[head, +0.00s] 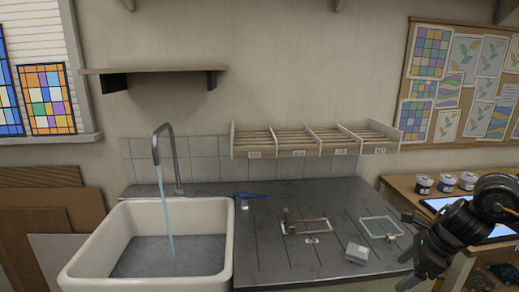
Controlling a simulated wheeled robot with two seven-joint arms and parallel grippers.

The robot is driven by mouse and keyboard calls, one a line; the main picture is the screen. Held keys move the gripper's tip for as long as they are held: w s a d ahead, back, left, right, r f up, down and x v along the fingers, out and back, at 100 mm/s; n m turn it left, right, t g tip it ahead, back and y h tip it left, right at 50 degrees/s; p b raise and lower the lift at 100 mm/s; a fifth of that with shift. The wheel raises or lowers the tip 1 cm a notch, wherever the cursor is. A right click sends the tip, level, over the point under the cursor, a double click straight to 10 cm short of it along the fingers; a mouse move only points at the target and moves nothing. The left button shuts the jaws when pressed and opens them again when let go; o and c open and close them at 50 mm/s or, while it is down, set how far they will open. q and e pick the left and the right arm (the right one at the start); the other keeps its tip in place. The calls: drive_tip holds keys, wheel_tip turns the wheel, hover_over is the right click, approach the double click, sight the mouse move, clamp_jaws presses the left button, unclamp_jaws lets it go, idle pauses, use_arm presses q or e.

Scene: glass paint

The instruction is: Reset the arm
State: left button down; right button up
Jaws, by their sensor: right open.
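My right gripper (418,250) is at the lower right, black, at the end of a bent arm that comes in from the right edge. It is open, and I see nothing between its fingers. It is by the right end of the dark counter (280,215). My left gripper is not in view.
A white sink (75,262) with running water (165,210) stands at the left. The counter bears a grey block (357,253), a wooden frame (308,227), a pale frame (381,228) and a blue-handled tool (251,195). Paint pots (446,183) stand on a wooden table at the right.

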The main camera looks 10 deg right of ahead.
drive_tip(key=a+f+m+t+y, duration=0.25)
drive_tip(key=a+f+m, duration=0.5)
drive_tip(key=a, duration=0.65)
drive_tip(key=a+f+m+t+y, duration=0.1)
drive_tip(key=a+f+m+t, duration=0.3)
drive_tip(key=a+m, duration=0.85)
drive_tip(key=s+d+f+m+g+h, duration=0.2)
drive_tip(key=s+d+f+m, duration=0.15)
drive_tip(key=s+m, duration=0.45)
drive_tip(key=s+d+f+m+g+h, duration=0.2)
drive_tip(key=s+d+f+m+h, duration=0.15)
drive_tip(key=s+m, duration=0.55)
drive_tip(key=s+d+f+m+g+h, duration=0.25)
drive_tip(key=s+f+m, duration=0.25)
drive_tip(key=s+m, duration=0.3)
wheel_tip(320, 180, down, 27)
drive_tip(key=s, duration=0.1)
drive_tip(key=s+d+f+g, duration=0.2)
drive_tip(key=s+d+f, duration=0.1)
drive_tip(key=s+f, duration=1.1)
drive_tip(key=shift+s+f+n+y, duration=0.25)
drive_tip(key=shift+s+n+y, duration=0.15)
drive_tip(key=shift+s, duration=0.6)
